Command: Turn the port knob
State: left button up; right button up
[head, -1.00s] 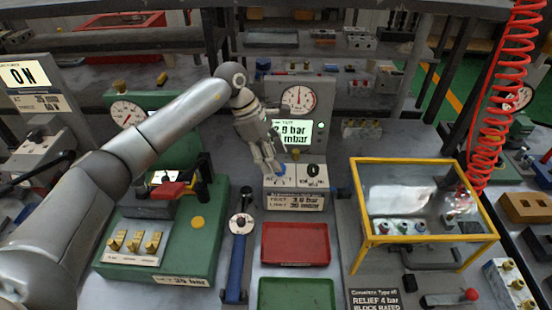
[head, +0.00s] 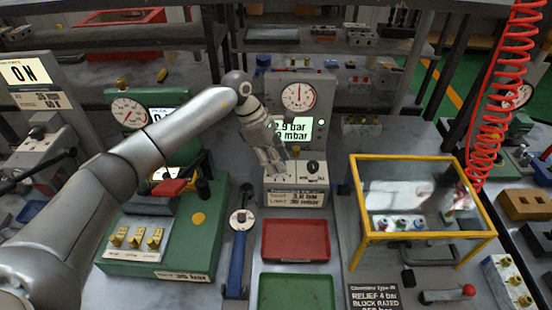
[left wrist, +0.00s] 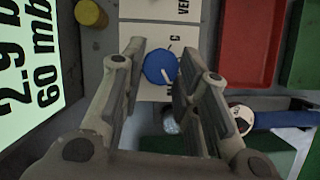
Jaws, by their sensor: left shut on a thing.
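The port knob, a round blue knob (left wrist: 160,66), shows between my left fingers in the left wrist view. It sits on the pale top panel of the tester's low front box (head: 296,197). My left gripper (head: 273,171) points down onto that panel and is shut on the blue knob, with a finger on either side (left wrist: 163,62). In the head view the fingers hide most of the knob. A second, black knob (head: 313,167) is to the right on the same panel. My right gripper is in neither view.
The tester's screen (head: 293,131) and round gauge (head: 298,96) stand behind the box. A red tray (head: 296,240) and green tray (head: 296,292) lie in front. A blue-handled tool (head: 238,255) is left of them; a yellow-framed clear box (head: 425,246) stands right.

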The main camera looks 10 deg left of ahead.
pick_arm(q)
jog(key=n, duration=0.2)
jog(key=n+t+b, duration=0.1)
jog(key=n, duration=0.1)
jog(key=shift+s+t, duration=0.15)
jog(key=shift+t, duration=0.15)
jog(key=shift+s+d+n+t+y+b, duration=0.1)
jog(key=shift+n+t+y+b, duration=0.25)
jog(key=shift+n, duration=0.6)
jog(key=shift+s+n+t+y+b, duration=0.15)
jog(key=shift+n+t+b, duration=0.2)
jog(key=shift+n, duration=0.6)
jog(key=shift+w, duration=0.1)
jog(key=shift+r, duration=0.1)
jog(key=o, duration=1)
jog(key=v, duration=1.2)
